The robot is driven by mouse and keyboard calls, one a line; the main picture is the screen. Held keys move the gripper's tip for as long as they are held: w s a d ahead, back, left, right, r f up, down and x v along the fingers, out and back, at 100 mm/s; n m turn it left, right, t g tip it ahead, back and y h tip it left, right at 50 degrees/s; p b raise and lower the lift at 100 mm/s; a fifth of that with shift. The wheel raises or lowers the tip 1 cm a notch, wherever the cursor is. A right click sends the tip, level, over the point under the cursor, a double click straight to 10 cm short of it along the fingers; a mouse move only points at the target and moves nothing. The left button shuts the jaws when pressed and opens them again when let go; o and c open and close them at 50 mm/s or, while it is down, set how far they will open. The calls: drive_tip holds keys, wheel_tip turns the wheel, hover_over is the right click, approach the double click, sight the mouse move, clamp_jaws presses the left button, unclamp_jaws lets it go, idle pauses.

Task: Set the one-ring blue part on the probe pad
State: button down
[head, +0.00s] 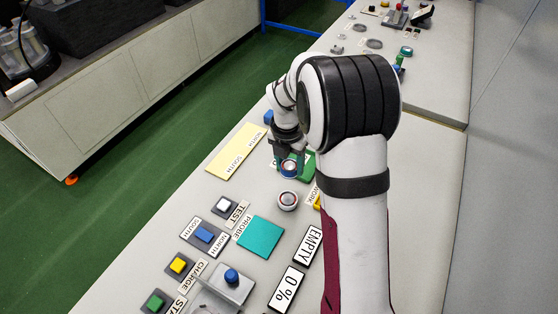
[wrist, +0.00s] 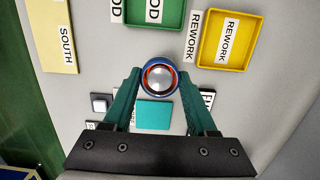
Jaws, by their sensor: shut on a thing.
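My gripper (head: 288,168) is shut on a blue round part (head: 289,169) with a silver dome. In the wrist view the blue part (wrist: 160,76) sits between the green fingertips (wrist: 160,80), and a red-orange ring shows around its dome. It appears held above the table; its underside is hidden. The teal probe pad (head: 260,235) is bare and lies in front of the gripper, by the PROBE label. The pad also shows in the wrist view (wrist: 154,114), below the held part.
A grey round part with a reddish ring (head: 287,200) stands between gripper and pad. A green tray (wrist: 155,10) and yellow REWORK tray (wrist: 230,42) are nearby. Coloured buttons (head: 204,234) and a metal fixture with a blue knob (head: 228,285) lie near the pad.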

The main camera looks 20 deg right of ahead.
hover_over(261, 235)
drive_tip(key=f, duration=0.4)
drive_tip(key=shift+s+a, duration=0.15)
drive_tip(key=shift+s, duration=0.05)
drive_tip(key=shift+f, duration=2.5)
drive_tip(key=shift+f, duration=0.25)
drive_tip(key=shift+c, duration=0.6)
unclamp_jaws()
